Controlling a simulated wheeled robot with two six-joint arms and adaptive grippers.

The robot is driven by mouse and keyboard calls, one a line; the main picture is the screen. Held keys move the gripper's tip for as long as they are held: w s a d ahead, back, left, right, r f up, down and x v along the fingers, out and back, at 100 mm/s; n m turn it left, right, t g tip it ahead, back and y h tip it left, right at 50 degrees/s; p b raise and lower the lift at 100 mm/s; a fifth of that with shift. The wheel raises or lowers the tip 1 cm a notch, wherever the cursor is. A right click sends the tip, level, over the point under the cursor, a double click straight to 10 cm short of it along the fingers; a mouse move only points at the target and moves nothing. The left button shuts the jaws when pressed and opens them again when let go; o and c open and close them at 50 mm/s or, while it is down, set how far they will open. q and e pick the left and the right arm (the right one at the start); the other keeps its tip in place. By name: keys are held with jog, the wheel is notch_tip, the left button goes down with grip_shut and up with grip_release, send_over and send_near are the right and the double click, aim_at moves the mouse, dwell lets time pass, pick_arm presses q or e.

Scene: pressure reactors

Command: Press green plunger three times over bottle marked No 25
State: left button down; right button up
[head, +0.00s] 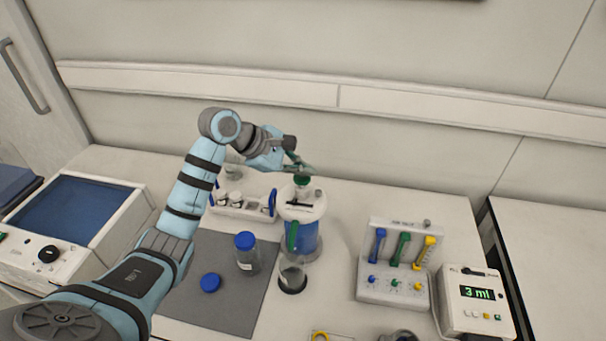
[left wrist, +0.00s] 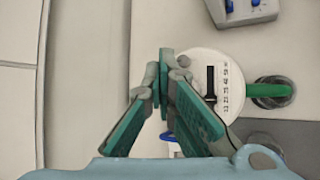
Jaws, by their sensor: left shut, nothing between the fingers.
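A dispenser (head: 302,236) with a white top and blue contents stands at the middle of the bench. Its green plunger (head: 302,180) sticks up from the top, and a green spout (head: 293,237) comes down its front. My left gripper (head: 308,168) is shut and empty, just above the plunger; I cannot tell whether it touches. In the left wrist view my shut fingertips (left wrist: 167,72) are over the left edge of the dispenser's white top (left wrist: 205,75), and the plunger is hidden. An open clear bottle (head: 292,277) stands under the spout. No "No 25" marking is readable.
A blue-capped bottle (head: 246,256) and a loose blue cap (head: 210,283) are on or by the grey mat (head: 215,312). A white rack (head: 225,209) stands behind.

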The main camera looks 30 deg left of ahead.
aim_at(303, 178)
pick_arm(q)
jog(key=shift+f+b, duration=0.5)
jog(key=shift+f, duration=0.2)
dwell(0.3)
jog(key=shift+r+p, duration=0.8)
jog(key=shift+r, duration=0.4)
notch_tip(303, 178, up, 6)
jog(key=p, duration=0.4)
dwell(1.2)
